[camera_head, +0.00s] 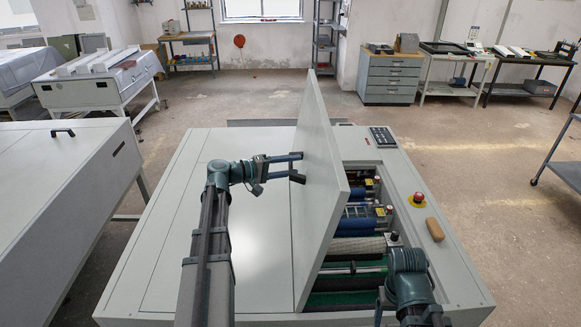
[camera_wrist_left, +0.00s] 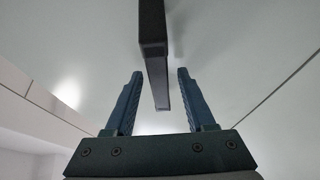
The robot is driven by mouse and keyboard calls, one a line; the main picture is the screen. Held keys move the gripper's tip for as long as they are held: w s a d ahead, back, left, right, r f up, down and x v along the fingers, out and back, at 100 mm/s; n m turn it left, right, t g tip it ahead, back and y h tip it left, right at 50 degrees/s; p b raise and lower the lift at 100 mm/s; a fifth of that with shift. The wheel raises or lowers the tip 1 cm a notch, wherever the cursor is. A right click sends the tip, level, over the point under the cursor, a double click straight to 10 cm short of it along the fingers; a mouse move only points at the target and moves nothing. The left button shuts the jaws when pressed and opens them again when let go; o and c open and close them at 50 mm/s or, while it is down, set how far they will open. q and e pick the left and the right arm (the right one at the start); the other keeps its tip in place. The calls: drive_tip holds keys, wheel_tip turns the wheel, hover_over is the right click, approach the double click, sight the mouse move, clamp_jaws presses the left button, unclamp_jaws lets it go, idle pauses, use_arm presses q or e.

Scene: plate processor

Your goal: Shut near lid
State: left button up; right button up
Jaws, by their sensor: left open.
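The near lid (camera_head: 322,190) is a large pale grey panel standing steeply open on the plate processor, with the uncovered rollers to its right. A dark bar handle (camera_head: 298,178) sits on its left face; it also shows in the left wrist view (camera_wrist_left: 153,35). My left gripper (camera_head: 300,164) is open at this face, beside the handle. In the left wrist view the handle lies between the two spread fingers (camera_wrist_left: 157,85), with gaps on both sides. My right arm (camera_head: 408,282) is at the lower right, over the roller bay; its fingers cannot be made out.
The processor's closed flat top (camera_head: 190,215) lies left of the lid. On its right rim are a control panel (camera_head: 382,137), a red emergency button (camera_head: 418,198) and a tan block (camera_head: 435,229). Another pale machine (camera_head: 60,200) stands at the left.

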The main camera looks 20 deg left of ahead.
use_arm(q)
clamp_jaws()
idle(1.4)
